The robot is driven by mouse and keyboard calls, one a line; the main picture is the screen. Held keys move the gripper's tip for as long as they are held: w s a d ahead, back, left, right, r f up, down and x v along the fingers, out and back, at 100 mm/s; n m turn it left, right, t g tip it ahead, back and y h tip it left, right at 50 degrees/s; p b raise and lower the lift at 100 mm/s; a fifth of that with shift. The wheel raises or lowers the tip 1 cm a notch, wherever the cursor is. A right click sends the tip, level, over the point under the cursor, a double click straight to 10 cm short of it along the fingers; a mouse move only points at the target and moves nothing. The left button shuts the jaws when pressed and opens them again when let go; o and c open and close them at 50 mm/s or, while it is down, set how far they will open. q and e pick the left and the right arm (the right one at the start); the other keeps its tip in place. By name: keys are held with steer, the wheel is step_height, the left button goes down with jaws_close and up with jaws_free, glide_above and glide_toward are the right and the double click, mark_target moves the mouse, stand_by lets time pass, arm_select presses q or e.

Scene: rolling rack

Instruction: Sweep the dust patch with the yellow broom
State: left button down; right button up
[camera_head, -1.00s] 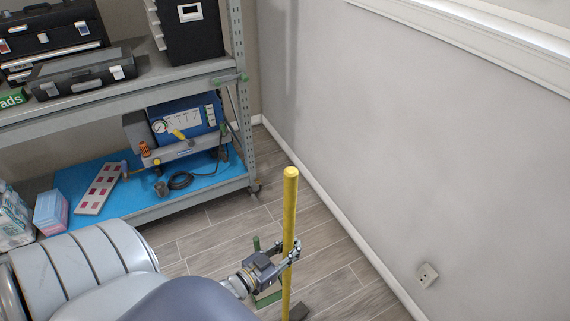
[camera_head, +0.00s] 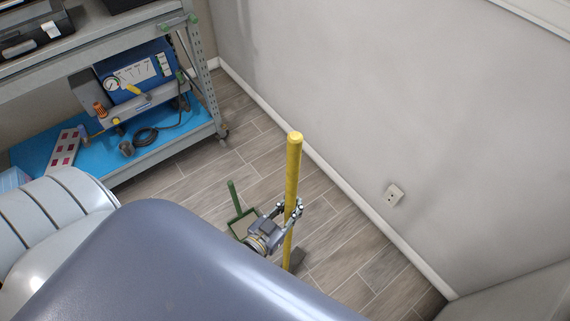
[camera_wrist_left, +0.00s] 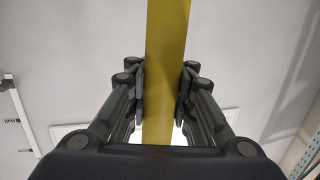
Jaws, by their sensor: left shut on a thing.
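The yellow broom (camera_head: 292,175) stands nearly upright in the head view, its handle top level with the wall's lower part. My left gripper (camera_head: 292,209) is shut around the handle below its top. In the left wrist view the yellow handle (camera_wrist_left: 166,70) runs between both fingers of the left gripper (camera_wrist_left: 162,85). A dark grey piece (camera_head: 296,260) shows at the broom's lower end, partly hidden by my arm. I cannot make out a dust patch on the visible floor. My right gripper is not in view.
A green-framed object with an upright handle (camera_head: 236,197) is behind the gripper. A metal rolling rack (camera_head: 165,170) with a blue lower shelf stands at left. A grey wall (camera_head: 400,110) with an outlet (camera_head: 394,195) bounds the right.

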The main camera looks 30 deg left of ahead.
arm_select(q)
steer(key=d, duration=0.6)
steer(key=shift+s, duration=0.45)
steer(key=shift+r, duration=0.1)
step_height(320, 180, up, 5)
steer(key=p, duration=0.5)
steer(key=shift+w, duration=0.1)
stand_by(0.3)
